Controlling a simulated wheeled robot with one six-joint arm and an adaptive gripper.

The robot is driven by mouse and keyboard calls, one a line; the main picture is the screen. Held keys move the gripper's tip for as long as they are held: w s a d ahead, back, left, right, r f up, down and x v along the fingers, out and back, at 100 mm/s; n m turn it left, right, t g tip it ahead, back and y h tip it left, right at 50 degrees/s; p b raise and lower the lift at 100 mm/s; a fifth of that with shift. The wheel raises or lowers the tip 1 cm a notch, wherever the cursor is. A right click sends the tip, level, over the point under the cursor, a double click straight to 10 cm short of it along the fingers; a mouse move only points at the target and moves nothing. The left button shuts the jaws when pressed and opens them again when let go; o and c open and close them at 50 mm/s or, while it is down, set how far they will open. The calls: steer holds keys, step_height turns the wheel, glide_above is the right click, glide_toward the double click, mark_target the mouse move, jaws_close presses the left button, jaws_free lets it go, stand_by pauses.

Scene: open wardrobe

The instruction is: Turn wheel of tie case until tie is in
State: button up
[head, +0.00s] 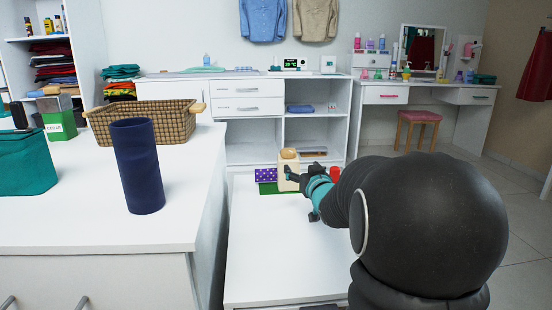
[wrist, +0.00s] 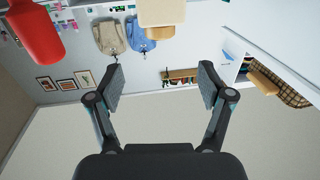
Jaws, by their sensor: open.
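The tie case is a beige wooden block (head: 289,160) standing on a green base at the far end of the low white surface in the head view. A purple tie with white dots (head: 266,175) shows at its left side. A red part (head: 334,174) shows to its right, beside my arm; I cannot tell whether it is the wheel. My gripper (wrist: 164,80) is open and empty, its fingers wide apart. In the wrist view the beige block (wrist: 162,12) is beyond the fingertips and cut by the top edge, with the red part (wrist: 38,30) at upper left. My arm hides part of the case.
A dark blue cylinder (head: 138,168) and a wicker basket (head: 150,124) stand on the left counter (head: 90,218), with a teal box (head: 26,163). White shelves (head: 250,105) stand behind the case. The near low surface (head: 275,250) is clear. A pink stool (head: 420,118) is at right.

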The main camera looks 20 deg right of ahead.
mark_target(283, 154)
steer(key=w, duration=0.4)
steer(key=w+d, duration=0.1)
steer(key=w, duration=0.4)
steer(key=w+d, duration=0.1)
steer(key=w, duration=0.3)
steer(key=shift+w, duration=0.4)
steer(key=c, duration=1.2)
